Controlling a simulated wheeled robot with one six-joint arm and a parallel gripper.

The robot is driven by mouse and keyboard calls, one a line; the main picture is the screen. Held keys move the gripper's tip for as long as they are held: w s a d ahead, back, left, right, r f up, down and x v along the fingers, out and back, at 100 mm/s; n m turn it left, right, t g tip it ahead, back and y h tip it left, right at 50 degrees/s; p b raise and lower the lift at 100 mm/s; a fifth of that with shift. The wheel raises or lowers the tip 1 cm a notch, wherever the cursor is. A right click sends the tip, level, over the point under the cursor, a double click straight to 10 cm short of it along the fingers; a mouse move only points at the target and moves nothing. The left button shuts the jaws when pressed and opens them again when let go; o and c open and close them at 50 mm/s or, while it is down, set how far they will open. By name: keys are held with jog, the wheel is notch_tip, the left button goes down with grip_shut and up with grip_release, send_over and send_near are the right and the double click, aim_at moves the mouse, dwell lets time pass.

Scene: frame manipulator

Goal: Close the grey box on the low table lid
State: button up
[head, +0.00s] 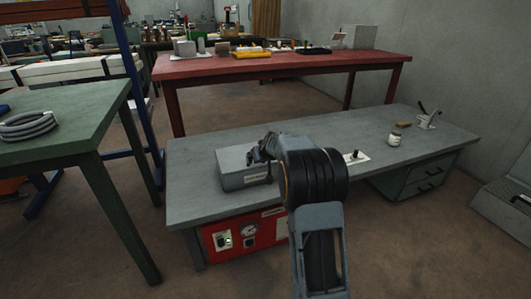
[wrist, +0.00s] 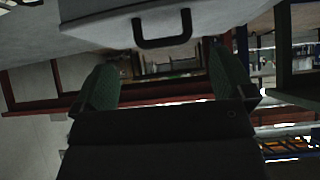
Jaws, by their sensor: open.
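The grey box (head: 228,178) stands on the left half of the low grey table (head: 310,165). Its lid (head: 232,157) looks flat and down or nearly down; I cannot tell whether a small gap is left. My gripper (head: 262,150) is at the box's right side, hiding part of it. In the wrist view the box (wrist: 110,28) fills the top, with a black handle (wrist: 162,42) on its face. The handle lies beyond and between the green fingers of my gripper (wrist: 163,62). The fingers are spread and empty. I cannot tell whether they touch the box.
A white jar (head: 394,140), a brown object (head: 403,124) and a small clamp-like device (head: 428,117) stand at the table's right. A small switch plate (head: 355,156) lies right of my arm. A red table (head: 290,66) is behind, a green table (head: 60,125) at left.

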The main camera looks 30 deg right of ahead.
jog(key=p+v, duration=0.1)
jog(key=v, duration=0.5)
jog(key=shift+s, duration=0.2)
jog(key=s+a+r+g+y+p, duration=0.1)
jog(key=s+a+r+p, duration=0.2)
jog(key=r+p, duration=0.25)
jog(key=s+a+r+p, duration=0.2)
jog(key=a+r+p, duration=0.2)
jog(key=r, duration=0.2)
jog(key=s+a+r+g+p, duration=0.1)
jog(key=s+a+r+p, duration=0.2)
jog(key=s+r+p, duration=0.4)
jog(key=s+a+r+n+g+p, duration=0.1)
jog(key=s+a+r+g+p, duration=0.1)
jog(key=s+r+p, duration=0.5)
jog(key=s+a+r+g+p, duration=0.1)
jog(key=s+a+r+p, duration=0.4)
jog(key=s+r+p, duration=0.3)
jog(key=s+p, duration=0.3)
jog(key=shift+s, duration=0.25)
